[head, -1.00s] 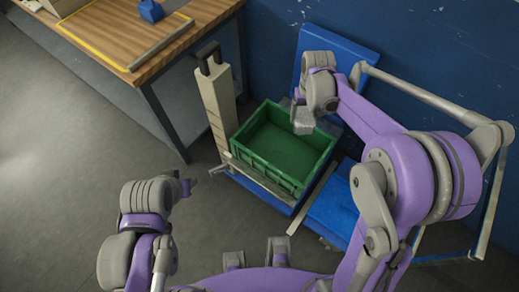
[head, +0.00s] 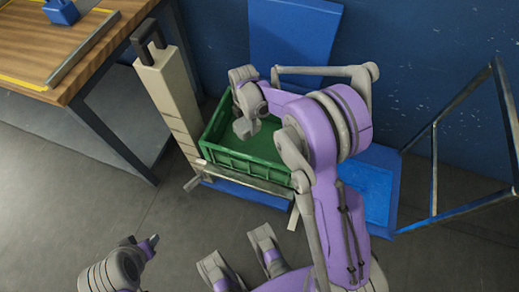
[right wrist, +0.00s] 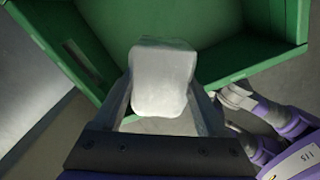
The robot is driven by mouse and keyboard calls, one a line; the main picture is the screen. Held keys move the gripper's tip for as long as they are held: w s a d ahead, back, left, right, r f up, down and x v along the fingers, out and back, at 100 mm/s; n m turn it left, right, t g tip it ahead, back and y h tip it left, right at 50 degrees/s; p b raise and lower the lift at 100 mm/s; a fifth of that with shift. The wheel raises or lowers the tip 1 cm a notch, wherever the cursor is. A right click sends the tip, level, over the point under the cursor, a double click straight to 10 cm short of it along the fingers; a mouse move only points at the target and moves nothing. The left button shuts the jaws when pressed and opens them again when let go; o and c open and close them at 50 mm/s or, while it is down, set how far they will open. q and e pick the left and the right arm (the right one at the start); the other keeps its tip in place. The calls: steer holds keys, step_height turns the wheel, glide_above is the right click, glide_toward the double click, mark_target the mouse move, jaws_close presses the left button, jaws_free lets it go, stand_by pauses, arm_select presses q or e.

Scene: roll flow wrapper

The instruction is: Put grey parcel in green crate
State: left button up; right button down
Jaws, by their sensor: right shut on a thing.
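The green crate (head: 240,165) is open at the top and stands near the blue wall. My right gripper (head: 244,128) is over the crate, pointing down. In the right wrist view the grey parcel (right wrist: 163,78), a pale rounded block, sits between the jaws of my right gripper (right wrist: 165,105), which is shut on it. Behind the parcel the green crate (right wrist: 225,72) shows its walls and inside. I cannot make out the parcel clearly in the head view. My left gripper (head: 148,243) is at the lower left, away from the crate; its jaws are too small to judge.
A beige post (head: 170,100) with a dark handle stands left of the crate. A wooden workbench (head: 60,60) holding a blue object (head: 62,12) is at upper left. A blue panel (head: 290,45) is behind, a blue platform (head: 370,185) right. Grey floor is clear in front.

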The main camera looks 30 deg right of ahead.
step_height(320, 180, down, 8)
steer(key=w+d+n+b, duration=0.1)
steer(key=d+n+b, duration=0.1)
steer(key=n+b, duration=0.4)
glide_toward(258, 156)
steer(key=w+f, duration=0.4)
steer(key=f, duration=0.1)
steer(key=shift+w+a, duration=0.15)
steer(key=shift+w, duration=0.1)
arm_select(q)
step_height(258, 156, down, 9)
steer(key=w, duration=0.1)
steer(key=shift+f, duration=0.15)
arm_select(e)
steer(key=shift+f+b, duration=0.25)
steer(key=shift+b, duration=0.15)
jaws_free()
arm_select(q)
steer(key=shift+f, duration=0.1)
arm_select(e)
steer(key=shift+r, duration=0.15)
